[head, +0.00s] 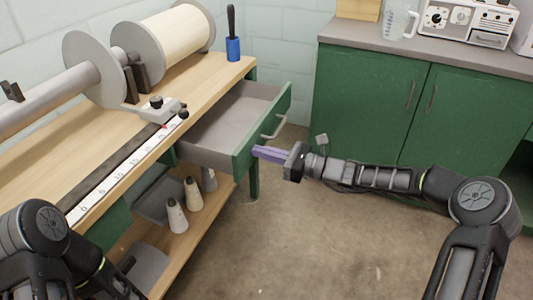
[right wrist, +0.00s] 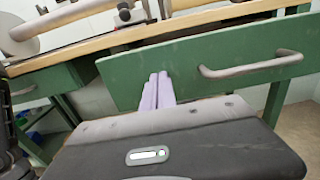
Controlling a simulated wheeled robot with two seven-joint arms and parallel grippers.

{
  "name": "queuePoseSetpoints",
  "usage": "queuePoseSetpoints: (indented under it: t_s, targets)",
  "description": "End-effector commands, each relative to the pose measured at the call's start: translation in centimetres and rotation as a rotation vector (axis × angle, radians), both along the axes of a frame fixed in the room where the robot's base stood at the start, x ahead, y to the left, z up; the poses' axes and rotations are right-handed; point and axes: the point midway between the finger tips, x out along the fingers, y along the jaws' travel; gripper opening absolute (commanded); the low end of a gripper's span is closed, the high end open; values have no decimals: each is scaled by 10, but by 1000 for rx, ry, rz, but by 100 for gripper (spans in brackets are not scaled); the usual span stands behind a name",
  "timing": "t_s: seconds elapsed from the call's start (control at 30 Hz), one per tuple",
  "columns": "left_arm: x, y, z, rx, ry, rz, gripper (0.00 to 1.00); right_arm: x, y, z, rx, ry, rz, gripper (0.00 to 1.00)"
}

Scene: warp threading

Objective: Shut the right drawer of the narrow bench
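The right drawer (head: 243,136) of the narrow bench is pulled well out, with its empty grey inside showing. Its green front also shows in the right wrist view (right wrist: 215,60), with a grey bar handle (right wrist: 250,67). My right gripper (head: 257,152) is at the drawer front, beside the handle near the front's nearer end. Its two purple fingers lie close together with nothing between them, also in the right wrist view (right wrist: 158,82). The tips are at or very near the green face; I cannot tell whether they touch. My left arm shows at lower left, but its gripper is not visible.
The bench top (head: 110,140) carries a spool of thread (head: 172,36), a scale strip and a blue cup (head: 233,48). Several cones (head: 177,215) stand below the drawer. A green cabinet (head: 365,95) stands behind my right arm. The floor in front is clear.

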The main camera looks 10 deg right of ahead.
Motion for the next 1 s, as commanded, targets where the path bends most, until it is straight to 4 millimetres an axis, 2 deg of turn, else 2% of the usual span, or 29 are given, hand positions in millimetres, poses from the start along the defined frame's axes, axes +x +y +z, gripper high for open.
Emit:
queuePoseSetpoints:
  t_s: [0.17,0.5,0.63,0.8,1.0]
  targets:
    - [0,0,0,0,0,0,47,16,30,0,3,-2,6,0]
    - [1,1,-4,1,-1,2,47,65,108,-1,2,-1,6,0]
    - [1,1,-4,1,-1,3,47,81,133,-1,1,-1,5,0]
    - [1,1,-5,2,-2,3,47,94,153,0,1,-1,4,0]
    - [1,1,-5,2,-2,3,47,99,159,1,1,-1,1,0]
